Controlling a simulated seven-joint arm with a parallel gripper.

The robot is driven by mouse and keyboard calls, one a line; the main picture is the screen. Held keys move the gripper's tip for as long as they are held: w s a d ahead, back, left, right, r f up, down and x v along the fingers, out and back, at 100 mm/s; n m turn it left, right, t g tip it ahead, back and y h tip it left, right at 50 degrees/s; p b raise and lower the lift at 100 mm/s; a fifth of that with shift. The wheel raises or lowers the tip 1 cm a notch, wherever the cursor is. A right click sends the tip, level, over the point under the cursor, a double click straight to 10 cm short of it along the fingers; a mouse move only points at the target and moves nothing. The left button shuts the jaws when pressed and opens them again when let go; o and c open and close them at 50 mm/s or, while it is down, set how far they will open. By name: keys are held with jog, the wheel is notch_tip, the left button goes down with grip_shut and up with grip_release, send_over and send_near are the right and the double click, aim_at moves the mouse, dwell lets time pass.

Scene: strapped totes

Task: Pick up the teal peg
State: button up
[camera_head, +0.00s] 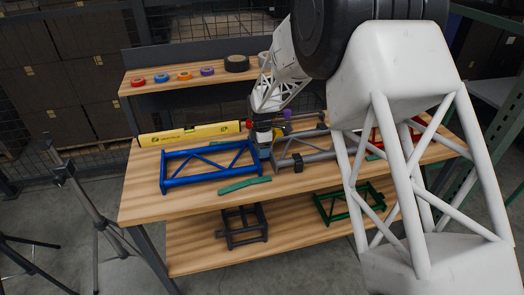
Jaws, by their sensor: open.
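A long, thin teal piece (245,185), which looks like the teal peg, lies flat near the front edge of the wooden workbench top (145,205). It is just in front of the blue truss frame (208,165). My gripper (265,153) points down over the bench, behind the teal piece and apart from it, between the blue frame and a grey frame (305,158). It is open. The fingertips are small and partly blend with the frames, so whether anything stands between them is hard to tell.
A yellow level (190,134) lies behind the blue frame. Tape rolls (207,71) sit on the raised shelf. Dark (242,228) and green (350,203) frames lie on the lower shelf. A tripod (95,205) stands at left.

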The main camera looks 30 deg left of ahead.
jog(key=c, duration=1.1)
jog(key=shift+o, duration=0.2)
jog(key=shift+r, duration=0.15)
jog(key=shift+r, duration=1.45)
jog(key=shift+s+d+r, duration=0.2)
jog(key=shift+r, duration=0.05)
jog(key=s+d+r, duration=0.1)
jog(key=s+d, duration=0.9)
jog(key=s, duration=0.1)
jog(key=shift+s+d+r, duration=0.15)
jog(key=shift+s+d, duration=0.05)
jog(key=shift+s, duration=0.05)
jog(key=shift+r, duration=0.15)
